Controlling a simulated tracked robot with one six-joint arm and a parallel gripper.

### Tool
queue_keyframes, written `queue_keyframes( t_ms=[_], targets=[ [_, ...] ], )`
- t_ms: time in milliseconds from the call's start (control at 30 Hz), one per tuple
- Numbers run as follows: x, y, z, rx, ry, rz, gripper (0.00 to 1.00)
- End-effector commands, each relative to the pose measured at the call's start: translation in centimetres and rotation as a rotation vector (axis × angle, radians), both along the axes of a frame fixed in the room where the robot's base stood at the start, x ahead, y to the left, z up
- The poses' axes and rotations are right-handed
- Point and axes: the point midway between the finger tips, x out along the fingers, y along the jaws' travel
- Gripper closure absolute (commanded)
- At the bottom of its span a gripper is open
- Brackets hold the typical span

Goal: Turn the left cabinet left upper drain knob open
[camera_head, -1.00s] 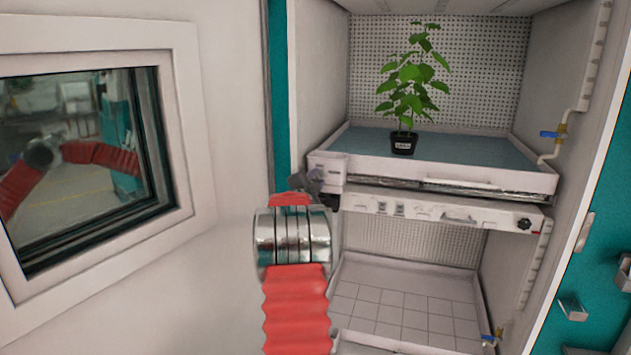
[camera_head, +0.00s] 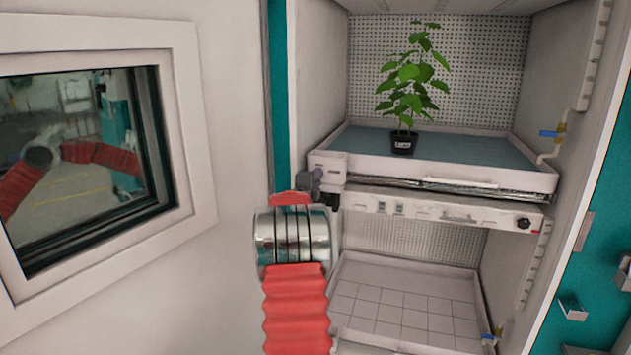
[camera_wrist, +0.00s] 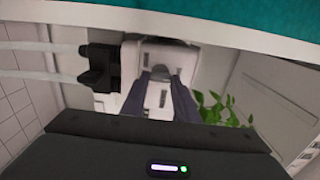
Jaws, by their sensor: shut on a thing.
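The upper tray (camera_head: 440,173) is pulled level in the open cabinet, with its left front corner by my gripper (camera_head: 316,181). In the wrist view my gripper (camera_wrist: 163,88) has its two dark fingers on either side of a small pale part at the white corner fitting (camera_wrist: 160,55). I take this small part to be the drain knob; the fingers hide most of it, so its angle cannot be told. My gripper is shut on it. In the head view the knob is hidden behind my gripper.
A potted plant (camera_head: 403,142) stands on the upper tray. A black block (camera_wrist: 100,68) is close beside the fingers. A control panel (camera_head: 430,212) lies below the tray. The open door (camera_head: 235,120) is on the left.

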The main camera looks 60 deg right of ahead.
Motion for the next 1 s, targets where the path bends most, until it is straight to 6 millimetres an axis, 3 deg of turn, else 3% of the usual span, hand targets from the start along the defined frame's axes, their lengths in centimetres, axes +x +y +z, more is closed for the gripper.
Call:
queue_keyframes(
  t_ms=[200, 233, 467, 767, 1000],
  targets=[
    [-0.5, -0.2, -0.4, 0.005, -0.001, -0.008, 0.95],
    [-0.5, -0.2, -0.4, 0.005, -0.001, -0.008, 0.71],
    [-0.3, -0.1, -0.3, 0.003, 0.0, -0.005, 0.55],
    [-0.1, 0.0, -0.1, 0.002, 0.0, -0.002, 0.54],
    [-0.3, 1.2, -0.1, 0.002, 0.0, -0.002, 0.54]
  ],
)
